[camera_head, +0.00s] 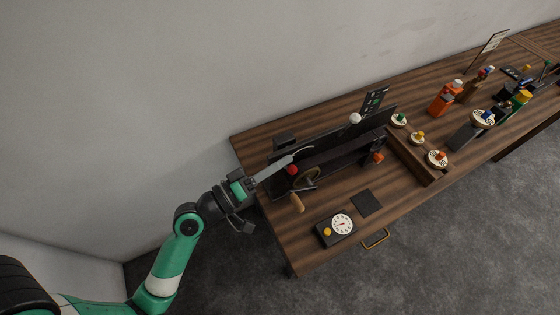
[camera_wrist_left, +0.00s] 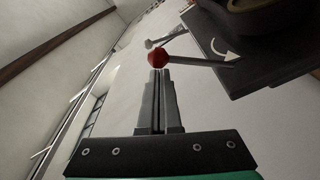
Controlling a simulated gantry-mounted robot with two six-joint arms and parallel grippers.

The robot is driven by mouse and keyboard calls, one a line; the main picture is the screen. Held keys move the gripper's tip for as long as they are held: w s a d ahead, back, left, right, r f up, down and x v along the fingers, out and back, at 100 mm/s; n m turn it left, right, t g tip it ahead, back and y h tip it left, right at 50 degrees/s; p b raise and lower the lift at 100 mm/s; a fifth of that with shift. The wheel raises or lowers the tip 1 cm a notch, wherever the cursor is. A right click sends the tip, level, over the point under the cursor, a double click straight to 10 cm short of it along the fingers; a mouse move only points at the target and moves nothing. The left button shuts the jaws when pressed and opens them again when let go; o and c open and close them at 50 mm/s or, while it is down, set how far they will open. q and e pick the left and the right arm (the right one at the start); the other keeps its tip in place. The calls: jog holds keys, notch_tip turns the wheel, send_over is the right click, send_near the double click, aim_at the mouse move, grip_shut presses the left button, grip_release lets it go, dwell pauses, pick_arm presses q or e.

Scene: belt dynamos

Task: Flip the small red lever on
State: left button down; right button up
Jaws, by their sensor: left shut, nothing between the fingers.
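The small red lever has a red ball knob (camera_head: 292,170) in the head view, at the left end of a dark machine on the wooden table. In the left wrist view the red knob (camera_wrist_left: 158,58) sits on a thin grey rod that runs right to a dark panel with a white curved arrow. My left gripper (camera_head: 290,160) is shut and empty, its tips right by the knob. In the wrist view the closed fingertips (camera_wrist_left: 159,72) appear just below the knob; whether they touch it I cannot tell. My right gripper does not show.
A crank with a wooden handle (camera_head: 297,202) stands close to the knob. A dial box (camera_head: 336,228) and a dark square plate (camera_head: 367,203) lie in front. Another lever with a white ball (camera_head: 355,118) is behind. Round buttons and bottles fill the table's right side.

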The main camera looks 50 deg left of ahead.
pick_arm(q)
jog(key=shift+s+d+f+m+b, duration=0.15)
jog(key=shift+d+f+m+b, duration=0.35)
jog(key=shift+b, duration=0.3)
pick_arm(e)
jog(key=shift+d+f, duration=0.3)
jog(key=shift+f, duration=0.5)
pick_arm(q)
jog(key=shift+d+r, duration=0.1)
jog(key=shift+r, duration=0.1)
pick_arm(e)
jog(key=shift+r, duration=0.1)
pick_arm(q)
notch_tip(320, 180, up, 3)
jog(key=w+a+p, duration=0.1)
jog(key=a+p, duration=0.1)
jog(key=a, duration=0.1)
jog(key=s+f+b, duration=0.1)
jog(key=s, duration=0.8)
jog(key=shift+s+a+f+b, duration=0.3)
jog(key=shift+a, duration=0.05)
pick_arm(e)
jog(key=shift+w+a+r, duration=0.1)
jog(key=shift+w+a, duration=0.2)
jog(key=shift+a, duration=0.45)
